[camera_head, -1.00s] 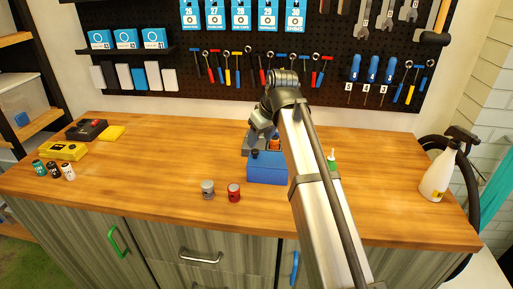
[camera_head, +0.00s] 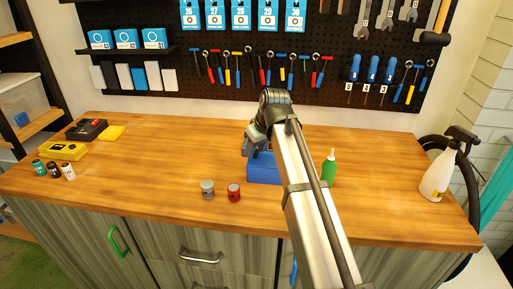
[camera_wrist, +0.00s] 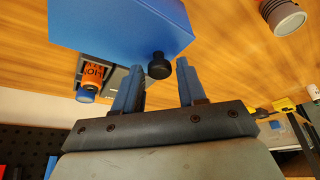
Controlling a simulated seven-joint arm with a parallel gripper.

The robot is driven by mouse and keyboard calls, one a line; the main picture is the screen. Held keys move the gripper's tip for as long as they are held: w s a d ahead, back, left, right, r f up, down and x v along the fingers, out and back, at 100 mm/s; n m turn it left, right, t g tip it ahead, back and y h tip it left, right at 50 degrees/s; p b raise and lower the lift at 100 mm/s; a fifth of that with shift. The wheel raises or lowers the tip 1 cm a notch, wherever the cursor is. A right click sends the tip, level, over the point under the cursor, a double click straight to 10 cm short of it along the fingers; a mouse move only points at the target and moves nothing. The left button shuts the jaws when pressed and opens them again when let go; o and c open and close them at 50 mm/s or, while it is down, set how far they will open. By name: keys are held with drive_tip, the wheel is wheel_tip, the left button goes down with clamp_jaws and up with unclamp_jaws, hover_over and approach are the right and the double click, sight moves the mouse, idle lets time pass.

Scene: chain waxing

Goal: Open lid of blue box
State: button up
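The blue box (camera_head: 264,174) stands on the wooden bench, partly hidden behind my arm in the head view. In the wrist view the box (camera_wrist: 120,28) fills the upper left, and a black round knob (camera_wrist: 158,67) shows at its edge. The lid appears shut. My gripper (camera_wrist: 160,66) is open, with its two blue fingers apart and the knob showing between their tips; contact cannot be told. In the head view my gripper (camera_head: 250,149) is at the box's upper left and hides the knob.
An orange-labelled bottle (camera_wrist: 93,75) stands close by the box. A grey can (camera_head: 207,189) and a red can (camera_head: 234,192) stand in front of it, and a green bottle (camera_head: 328,168) to its right. A white spray bottle (camera_head: 437,176) is far right. The bench's left middle is clear.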

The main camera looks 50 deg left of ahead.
clamp_jaws()
idle(0.3)
drive_tip(key=s+a, duration=0.7)
drive_tip(key=shift+o, duration=1.6)
unclamp_jaws()
drive_tip(key=shift+r, duration=0.1)
drive_tip(key=v, duration=1.3)
drive_tip(key=shift+d+r, duration=0.2)
drive_tip(key=shift+r, duration=0.05)
